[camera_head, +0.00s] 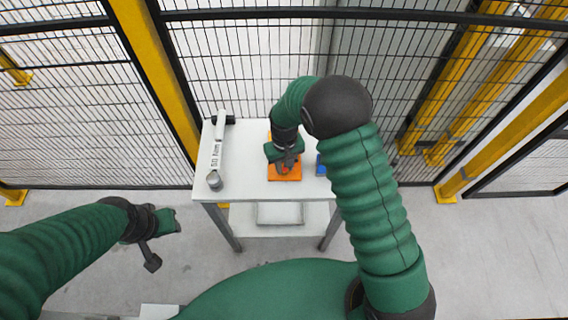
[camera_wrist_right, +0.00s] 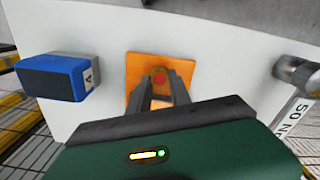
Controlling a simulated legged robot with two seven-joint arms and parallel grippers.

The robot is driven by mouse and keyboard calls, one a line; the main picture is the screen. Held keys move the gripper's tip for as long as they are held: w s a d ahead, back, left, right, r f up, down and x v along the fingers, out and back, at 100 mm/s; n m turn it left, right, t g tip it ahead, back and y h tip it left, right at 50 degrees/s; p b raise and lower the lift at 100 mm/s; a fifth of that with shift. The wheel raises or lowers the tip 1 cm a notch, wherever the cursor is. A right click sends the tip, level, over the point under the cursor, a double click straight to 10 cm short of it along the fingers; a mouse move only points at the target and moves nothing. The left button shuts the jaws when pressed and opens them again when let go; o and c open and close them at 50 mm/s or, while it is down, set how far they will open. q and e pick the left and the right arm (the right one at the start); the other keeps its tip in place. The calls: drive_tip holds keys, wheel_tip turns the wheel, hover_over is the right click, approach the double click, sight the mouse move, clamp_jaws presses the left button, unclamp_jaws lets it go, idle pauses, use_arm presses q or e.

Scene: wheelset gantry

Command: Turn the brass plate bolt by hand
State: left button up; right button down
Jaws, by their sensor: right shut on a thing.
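The orange plate (camera_head: 285,173) lies on the white table, with my right gripper (camera_head: 288,161) right above it. In the right wrist view the plate (camera_wrist_right: 135,66) shows around the two dark fingers of my right gripper (camera_wrist_right: 160,82). The fingers reach a small round brass bolt with a red top (camera_wrist_right: 159,79) at the middle of the plate and are shut on it. In the head view the bolt is mostly hidden by the gripper. My left gripper (camera_head: 160,240) hangs in free air left of the table; its jaws are too small and dark to judge.
A white torque wrench marked 50 Nm (camera_head: 217,152) lies at the table's left side. A blue block (camera_wrist_right: 55,77) stands on the other side of the plate, partly hidden in the head view. The white table (camera_head: 250,188) has a lower shelf. Mesh fencing stands behind it.

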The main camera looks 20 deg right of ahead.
sight(284, 168)
drive_tip(key=m, duration=0.2)
drive_tip(key=m+p, duration=0.1)
drive_tip(key=m, duration=0.3)
drive_tip(key=shift+w+r, duration=0.25)
drive_tip(key=m+p, duration=0.2)
drive_tip(key=m, duration=0.5)
drive_tip(key=shift+d+f, duration=0.1)
drive_tip(key=c, duration=1.4)
unclamp_jaws()
drive_tip(key=shift+s, duration=0.1)
drive_tip(key=shift+o, duration=1.1)
drive_tip(key=shift+s, duration=0.15)
drive_tip(key=shift+f, duration=0.1)
wheel_tip(284, 168, up, 17)
drive_tip(key=b, duration=0.1)
